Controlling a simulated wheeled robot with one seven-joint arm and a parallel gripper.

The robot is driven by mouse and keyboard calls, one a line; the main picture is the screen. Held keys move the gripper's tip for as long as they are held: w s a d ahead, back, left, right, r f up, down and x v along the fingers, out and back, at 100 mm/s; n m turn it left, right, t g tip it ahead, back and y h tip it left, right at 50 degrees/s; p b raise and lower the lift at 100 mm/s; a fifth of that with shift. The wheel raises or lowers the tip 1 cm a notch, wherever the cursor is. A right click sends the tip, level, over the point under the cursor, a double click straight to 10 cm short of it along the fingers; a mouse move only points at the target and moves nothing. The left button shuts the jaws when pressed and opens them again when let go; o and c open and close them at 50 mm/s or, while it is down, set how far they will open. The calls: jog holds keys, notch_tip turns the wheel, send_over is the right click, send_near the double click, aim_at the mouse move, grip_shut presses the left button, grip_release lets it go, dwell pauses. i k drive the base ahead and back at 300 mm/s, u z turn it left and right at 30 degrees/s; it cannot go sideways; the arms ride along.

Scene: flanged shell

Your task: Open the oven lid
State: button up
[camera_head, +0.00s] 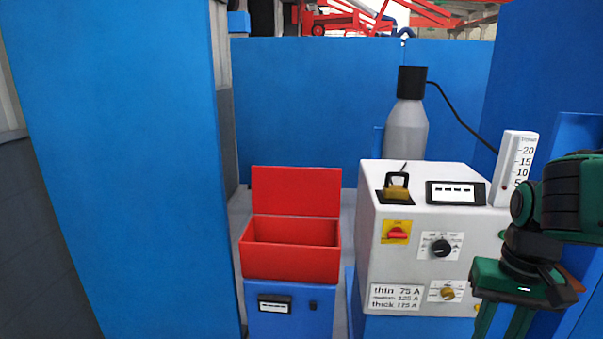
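A red open-topped box (289,258) sits on a blue stand, and I take it to be the oven. Its red lid (296,191) stands upright at the back edge, so the inside of the box shows. My gripper (507,324) is at the lower right, pointing down in front of the white machine's right side, well to the right of the red box. Its green fingers run off the bottom edge, so its tips and any gap between them are hidden. I see nothing held in it.
The blue stand (288,318) has a small display. A tall blue panel (120,150) stands at left. Blue walls (310,90) close the back.

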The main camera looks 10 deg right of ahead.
aim_at(300, 191)
jog(key=i, duration=1)
jog(key=u, duration=0.05)
